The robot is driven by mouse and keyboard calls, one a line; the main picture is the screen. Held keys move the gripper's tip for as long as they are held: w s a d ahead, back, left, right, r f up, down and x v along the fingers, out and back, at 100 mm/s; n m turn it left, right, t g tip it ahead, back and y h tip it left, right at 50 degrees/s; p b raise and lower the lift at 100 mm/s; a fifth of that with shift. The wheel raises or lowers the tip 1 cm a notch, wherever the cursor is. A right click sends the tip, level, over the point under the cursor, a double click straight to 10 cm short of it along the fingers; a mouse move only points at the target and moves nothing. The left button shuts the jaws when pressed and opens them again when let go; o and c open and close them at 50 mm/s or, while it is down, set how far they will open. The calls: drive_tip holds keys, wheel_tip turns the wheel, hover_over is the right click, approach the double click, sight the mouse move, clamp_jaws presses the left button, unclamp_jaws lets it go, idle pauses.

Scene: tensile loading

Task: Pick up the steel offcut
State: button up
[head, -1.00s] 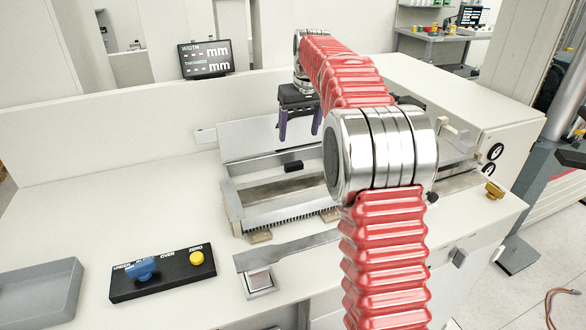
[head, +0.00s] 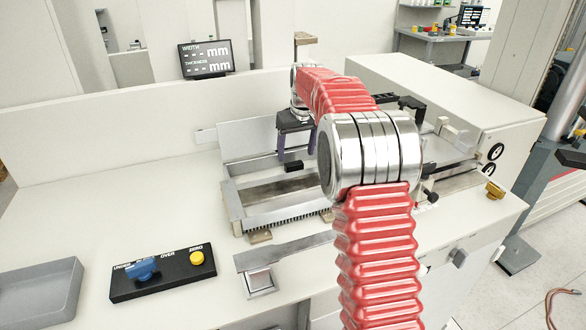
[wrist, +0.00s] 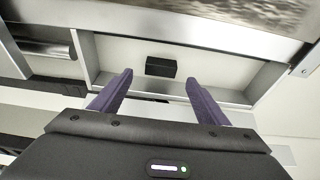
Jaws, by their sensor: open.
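A small dark block (head: 293,166), which looks like the offcut, lies inside a pale metal frame (head: 228,207) on the bench. It also shows in the wrist view (wrist: 161,67), on the pale floor of a compartment. My gripper (head: 296,152) is open above the frame, its purple fingers pointing down. In the wrist view my gripper (wrist: 158,80) has its fingertips on either side of the block in the picture, with nothing between them. I cannot tell the exact height gap. My forearm hides part of the frame's right side.
A flat metal strip (head: 290,249) lies at the bench front, partly over a small square pad (head: 260,281). A black panel (head: 163,275) with a blue switch and yellow button is at front left, beside a grey tray (head: 38,292). A display (head: 205,59) stands behind.

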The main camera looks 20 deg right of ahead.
sight(294, 163)
drive_tip(key=shift+f, duration=0.1)
drive_tip(key=shift+x, duration=2.55)
drive_tip(key=shift+s, duration=0.1)
drive_tip(key=shift+c, duration=0.2)
drive_tip(key=c, duration=1.3)
drive_tip(key=shift+c, duration=0.2)
wheel_tip(294, 163, up, 10)
